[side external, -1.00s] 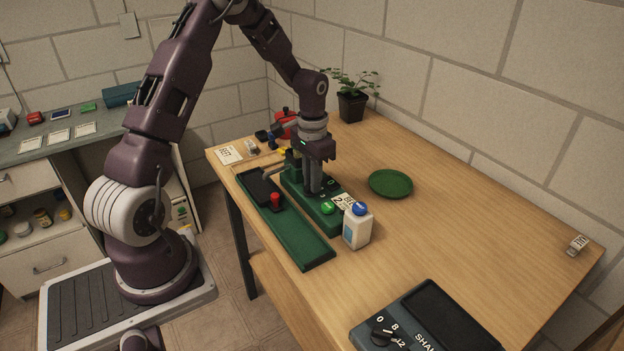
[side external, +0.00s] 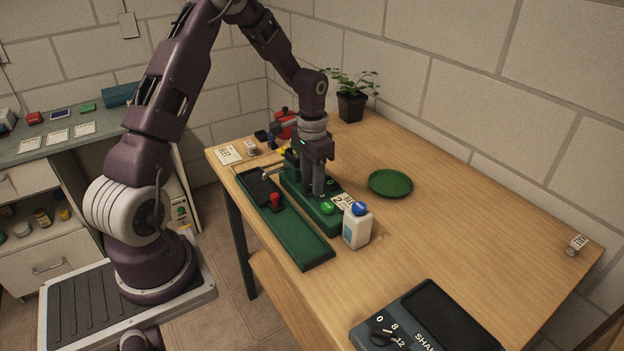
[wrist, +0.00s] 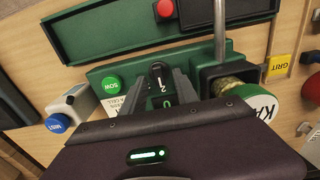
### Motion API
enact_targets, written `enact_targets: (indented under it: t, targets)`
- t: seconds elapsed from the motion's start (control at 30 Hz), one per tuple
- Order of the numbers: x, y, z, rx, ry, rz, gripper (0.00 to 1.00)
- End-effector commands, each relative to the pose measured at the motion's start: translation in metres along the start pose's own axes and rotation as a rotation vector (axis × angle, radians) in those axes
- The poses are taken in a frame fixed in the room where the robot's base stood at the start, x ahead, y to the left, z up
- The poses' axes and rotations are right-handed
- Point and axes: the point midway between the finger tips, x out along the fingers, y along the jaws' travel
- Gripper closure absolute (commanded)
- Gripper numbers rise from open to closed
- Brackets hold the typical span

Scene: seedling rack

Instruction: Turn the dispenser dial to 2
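The green dispenser (side external: 292,187) stands on the wooden table, with a green button marked SOW (wrist: 112,85). Its black dial (wrist: 158,73) has a pale mark near its far end in the wrist view. A white 2 and a green 0 show just below it, between my fingers; the rest of the scale is hidden. My gripper (wrist: 161,78) points down at the dispenser, with one finger on each side of the dial, closed in close to it. Finger contact is partly hidden. In the side view my gripper (side external: 318,192) hides the dial.
A long green tray (side external: 305,250) with a red knob (side external: 275,199) lies alongside. A white bottle (side external: 356,232) with a blue cap stands close to the dispenser's near end. A green-lidded jar (wrist: 248,103) sits beside my gripper.

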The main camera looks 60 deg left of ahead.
Motion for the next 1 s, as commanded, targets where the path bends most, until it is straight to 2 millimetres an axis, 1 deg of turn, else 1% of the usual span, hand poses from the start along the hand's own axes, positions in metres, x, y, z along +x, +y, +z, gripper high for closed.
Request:
enact_targets:
  t: [0.17, 0.27, 0.4, 0.5, 0.6, 0.87, 0.93, 0.97, 1.0]
  targets:
    - [-0.003, 0.000, 0.000, 0.000, 0.001, 0.000, 0.64]
    - [-0.020, 0.000, -0.001, 0.000, 0.005, -0.002, 0.64]
    - [-0.050, 0.000, -0.001, -0.001, 0.004, -0.002, 0.64]
    - [-0.064, -0.001, -0.001, 0.000, 0.003, -0.002, 0.64]
    - [-0.070, 0.000, 0.000, 0.000, 0.001, 0.000, 0.64]
    - [-0.072, 0.001, 0.000, 0.001, 0.001, -0.001, 0.64]
    - [-0.086, 0.009, 0.003, 0.006, 0.015, -0.016, 0.64]
    - [-0.097, 0.016, 0.006, 0.010, 0.027, -0.029, 0.64]
    - [-0.116, 0.029, 0.013, 0.015, 0.049, -0.050, 0.64]
